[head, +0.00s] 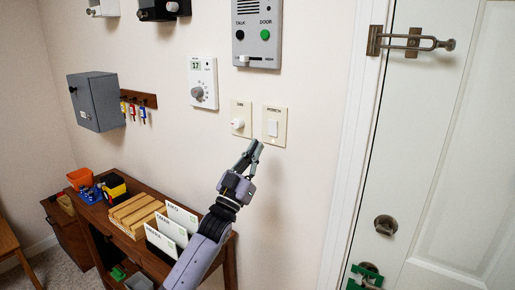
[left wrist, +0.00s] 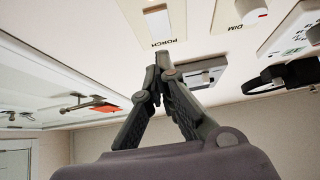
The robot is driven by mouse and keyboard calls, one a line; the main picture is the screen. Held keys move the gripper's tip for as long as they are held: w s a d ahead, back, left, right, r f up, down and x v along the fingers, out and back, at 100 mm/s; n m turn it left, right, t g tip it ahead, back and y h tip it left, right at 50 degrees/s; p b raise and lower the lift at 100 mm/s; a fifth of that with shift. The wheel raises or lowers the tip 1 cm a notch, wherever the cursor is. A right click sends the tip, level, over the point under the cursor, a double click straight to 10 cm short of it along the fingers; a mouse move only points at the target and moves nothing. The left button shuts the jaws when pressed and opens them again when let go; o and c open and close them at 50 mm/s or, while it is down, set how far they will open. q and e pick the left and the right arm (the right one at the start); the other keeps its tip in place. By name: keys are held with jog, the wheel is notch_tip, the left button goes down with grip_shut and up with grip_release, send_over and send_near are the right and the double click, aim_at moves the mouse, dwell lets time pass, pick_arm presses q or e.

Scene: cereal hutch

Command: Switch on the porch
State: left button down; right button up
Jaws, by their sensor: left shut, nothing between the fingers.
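The porch switch (head: 272,128) is a white rocker on a cream wall plate, right of the round white dimmer knob (head: 238,124). In the left wrist view the porch rocker (left wrist: 157,22) shows at the top, with its plate's PORCH label readable, and the DIM knob (left wrist: 255,15) is to its right. My left gripper (head: 254,147) is shut and empty, its fingertips just below and left of the porch plate. In the left wrist view the closed fingertips (left wrist: 161,66) lie below the plate's label; I cannot tell whether they touch the wall. My right gripper is not in view.
A door intercom (head: 257,35) and a thermostat (head: 203,83) are on the wall above. A grey key box (head: 96,100) hangs at left. A wooden hutch (head: 100,225) with card files stands below. A white door (head: 440,170) with a latch (head: 410,42) is at right.

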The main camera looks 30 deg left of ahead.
pick_arm(q)
jog(key=s+f+b, duration=0.2)
jog(key=s+f, duration=0.2)
jog(key=f, duration=0.3)
jog(key=shift+a+f+b, duration=0.15)
jog(key=shift+f+b, duration=0.05)
jog(key=shift+b, duration=0.15)
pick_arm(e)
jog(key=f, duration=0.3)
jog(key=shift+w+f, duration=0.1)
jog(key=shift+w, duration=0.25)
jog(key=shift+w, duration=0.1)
